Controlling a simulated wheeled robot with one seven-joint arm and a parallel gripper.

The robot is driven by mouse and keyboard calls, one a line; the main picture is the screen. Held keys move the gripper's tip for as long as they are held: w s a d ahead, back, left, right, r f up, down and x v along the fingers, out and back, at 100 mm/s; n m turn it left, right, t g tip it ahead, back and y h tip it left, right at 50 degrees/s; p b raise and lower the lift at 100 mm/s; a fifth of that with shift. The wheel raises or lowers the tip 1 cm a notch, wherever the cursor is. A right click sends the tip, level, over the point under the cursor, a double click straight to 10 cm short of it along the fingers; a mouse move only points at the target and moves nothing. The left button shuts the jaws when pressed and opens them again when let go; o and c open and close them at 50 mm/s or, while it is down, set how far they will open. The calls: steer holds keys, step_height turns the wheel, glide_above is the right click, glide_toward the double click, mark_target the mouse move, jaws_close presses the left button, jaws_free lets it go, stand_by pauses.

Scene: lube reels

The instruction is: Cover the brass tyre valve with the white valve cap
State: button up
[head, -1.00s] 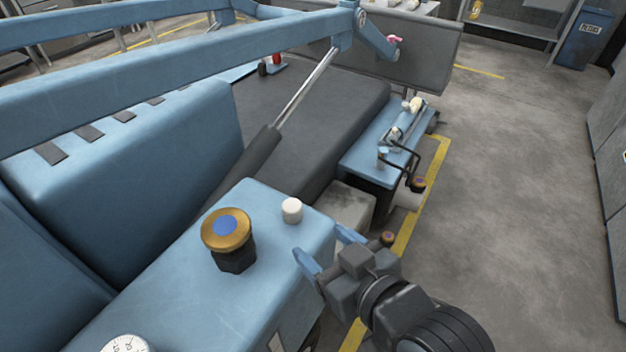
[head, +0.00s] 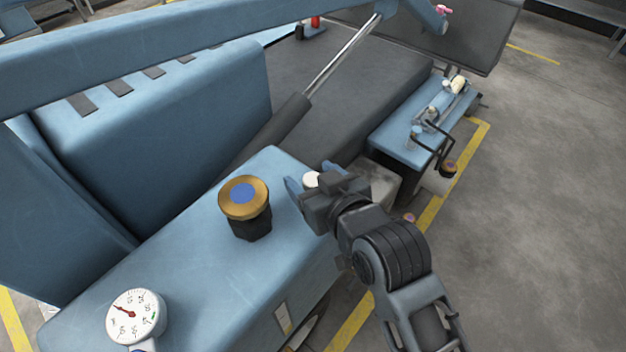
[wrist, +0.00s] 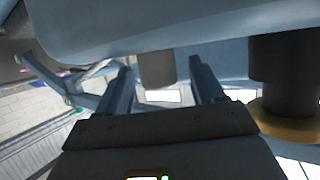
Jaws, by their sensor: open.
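The white valve cap (head: 311,179) is a small white cylinder near the far right corner of the blue machine top. My gripper (head: 309,174) is at the cap, its blue fingers apart on either side, and its body hides part of the cap. In the wrist view, the cap (wrist: 157,72) shows between and just beyond the two open fingers (wrist: 160,64), with a gap on each side.
A brass knob with a blue centre and black base (head: 243,200) stands left of my gripper. A dial gauge (head: 136,316) is at the near left. A blue bench with tools (head: 420,135) is behind right. A blue beam (head: 150,55) crosses overhead.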

steer(key=shift+c, duration=0.5)
steer(key=c, duration=1)
